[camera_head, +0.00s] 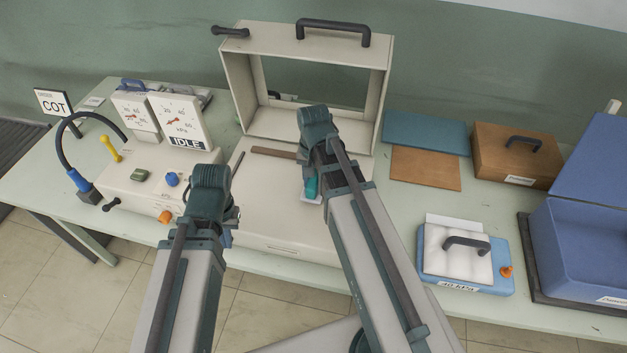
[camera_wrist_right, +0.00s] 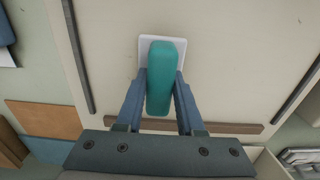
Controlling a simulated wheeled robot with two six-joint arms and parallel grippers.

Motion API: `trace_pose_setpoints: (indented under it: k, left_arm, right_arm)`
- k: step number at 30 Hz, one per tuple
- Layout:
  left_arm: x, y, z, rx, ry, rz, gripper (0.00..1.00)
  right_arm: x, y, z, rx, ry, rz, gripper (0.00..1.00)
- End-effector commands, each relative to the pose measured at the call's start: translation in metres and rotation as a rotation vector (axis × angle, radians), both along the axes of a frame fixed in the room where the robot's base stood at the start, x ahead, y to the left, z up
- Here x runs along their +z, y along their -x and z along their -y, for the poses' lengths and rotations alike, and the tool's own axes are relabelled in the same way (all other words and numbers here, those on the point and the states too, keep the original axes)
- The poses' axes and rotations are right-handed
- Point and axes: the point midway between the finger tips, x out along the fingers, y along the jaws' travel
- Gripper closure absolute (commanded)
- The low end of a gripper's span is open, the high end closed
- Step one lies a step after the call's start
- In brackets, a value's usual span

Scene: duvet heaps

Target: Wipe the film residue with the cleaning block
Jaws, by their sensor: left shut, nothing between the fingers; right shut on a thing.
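The cleaning block (camera_wrist_right: 166,75) has a teal grip on a white pad; it also shows beneath my right wrist in the head view (camera_head: 311,188). My right gripper (camera_wrist_right: 160,88) is shut on the teal grip, one finger on each side. The pad is over the pale bed of the sealing machine (camera_head: 270,205); whether it touches cannot be told. A brown strip (camera_head: 275,153) lies across the bed and shows in the wrist view (camera_wrist_right: 205,125). I cannot make out separate film residue. My left gripper (camera_head: 228,237) is shut and empty, mostly hidden by its wrist, over the machine's front left.
The machine's framed lid (camera_head: 240,85) stands open behind the bed. Left are gauges (camera_head: 180,120), knobs and a black hose (camera_head: 62,140). Right are blue and brown sheets (camera_head: 425,168), a wooden box (camera_head: 512,155), a white pad with handle (camera_head: 455,252) and a blue bin (camera_head: 580,245).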

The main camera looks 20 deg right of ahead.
Motion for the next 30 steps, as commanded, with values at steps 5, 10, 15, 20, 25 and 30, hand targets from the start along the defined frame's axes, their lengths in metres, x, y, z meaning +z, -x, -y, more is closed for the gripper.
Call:
trace_pose_setpoints:
  k: [5, 10, 15, 20, 25, 30]
  left_arm:
    - [0.023, 0.000, 0.000, 0.000, 0.000, 0.000, 1.00]
    - [0.040, 0.000, 0.000, 0.000, 0.000, 0.000, 1.00]
    - [0.049, 0.000, 0.000, 0.000, 0.000, 0.000, 1.00]
    - [0.047, 0.000, 0.000, 0.000, 0.000, 0.000, 1.00]
    - [0.048, 0.000, 0.000, 0.000, 0.000, 0.000, 1.00]
    - [0.060, 0.000, 0.000, 0.000, 0.000, 0.000, 1.00]
  right_arm:
    - [0.023, 0.000, 0.000, 0.000, 0.000, 0.000, 1.00]
    - [0.040, 0.000, 0.000, 0.000, 0.000, 0.000, 1.00]
    - [0.049, 0.000, 0.000, 0.000, 0.000, 0.000, 1.00]
    - [0.047, 0.000, 0.000, 0.000, 0.000, 0.000, 1.00]
    - [0.048, 0.000, 0.000, 0.000, 0.000, 0.000, 1.00]
    - [0.060, 0.000, 0.000, 0.000, 0.000, 0.000, 1.00]
